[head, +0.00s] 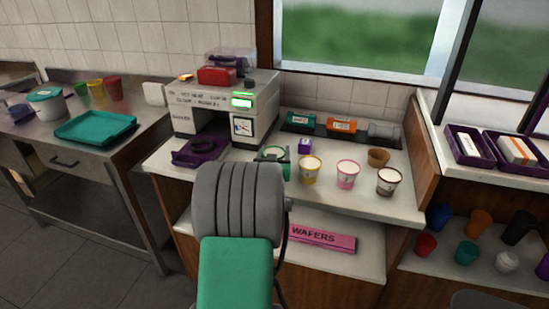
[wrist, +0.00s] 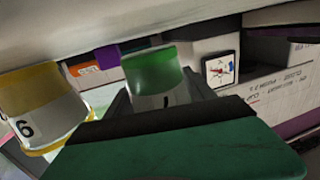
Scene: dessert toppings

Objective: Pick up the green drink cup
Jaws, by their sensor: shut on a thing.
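The green drink cup (wrist: 153,72) has a green band and a white part with a dark mark. In the wrist view, which looks upside down, it sits between the fingers of my gripper (wrist: 158,98), which is shut on it. In the head view only part of the green cup (head: 274,151) shows at the counter, behind my arm. My arm hides its lower part, and I cannot tell whether it touches the counter.
A yellow-banded cup (head: 310,171) stands close on its right; it also shows in the wrist view (wrist: 40,103). A white machine (head: 262,104) stands behind left.

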